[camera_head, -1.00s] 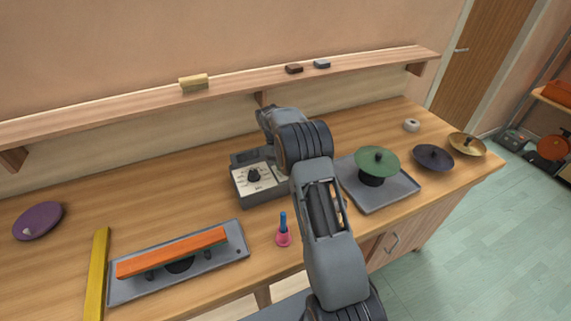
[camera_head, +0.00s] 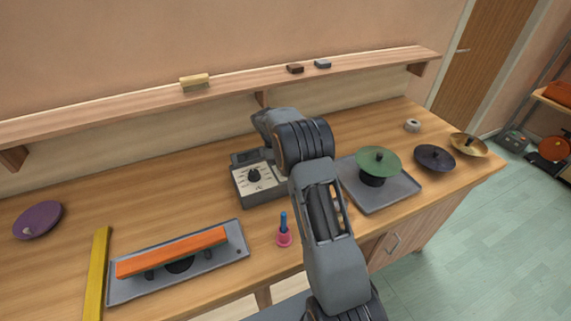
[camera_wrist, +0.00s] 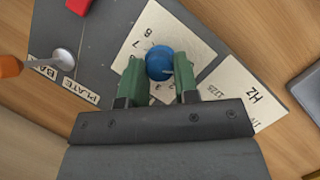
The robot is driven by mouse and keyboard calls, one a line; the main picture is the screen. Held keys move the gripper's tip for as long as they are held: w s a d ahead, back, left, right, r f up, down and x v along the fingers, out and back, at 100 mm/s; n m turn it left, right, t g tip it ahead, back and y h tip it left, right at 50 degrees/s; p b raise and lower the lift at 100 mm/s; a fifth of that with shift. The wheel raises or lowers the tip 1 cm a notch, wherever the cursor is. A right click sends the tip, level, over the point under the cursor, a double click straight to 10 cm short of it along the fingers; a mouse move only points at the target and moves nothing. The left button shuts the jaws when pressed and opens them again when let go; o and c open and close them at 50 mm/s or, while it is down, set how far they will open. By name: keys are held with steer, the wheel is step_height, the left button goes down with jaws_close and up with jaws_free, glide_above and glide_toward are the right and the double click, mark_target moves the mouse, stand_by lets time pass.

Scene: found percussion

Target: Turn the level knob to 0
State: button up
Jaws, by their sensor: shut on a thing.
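A blue round knob (camera_wrist: 158,64) sits on a cream dial plate (camera_wrist: 137,41) with printed digits, among them 7 and 8. No level label shows, and much of the scale is hidden by the knob and my gripper. My gripper (camera_wrist: 160,70) is shut on the blue knob, with one green finger on each side. In the head view the grey control box (camera_head: 262,199) stands on the bench, with a black knob (camera_head: 253,176) on its left dial. My arm hides the box's right part, the blue knob and my fingertips there.
The wrist view shows a red piece (camera_wrist: 79,5), a metal lever (camera_wrist: 60,57) by a PLATE/BAR label and an Hz plate (camera_wrist: 246,94). A pink-based blue stick (camera_head: 284,232) stands in front. A grey tray (camera_head: 391,201) is right, an orange bar (camera_head: 172,252) left.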

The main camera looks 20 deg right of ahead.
steer(key=o, duration=0.9)
steer(key=v, duration=1.3)
steer(key=shift+r+b, duration=0.35)
steer(key=shift+r, duration=0.05)
steer(key=shift+w, duration=0.1)
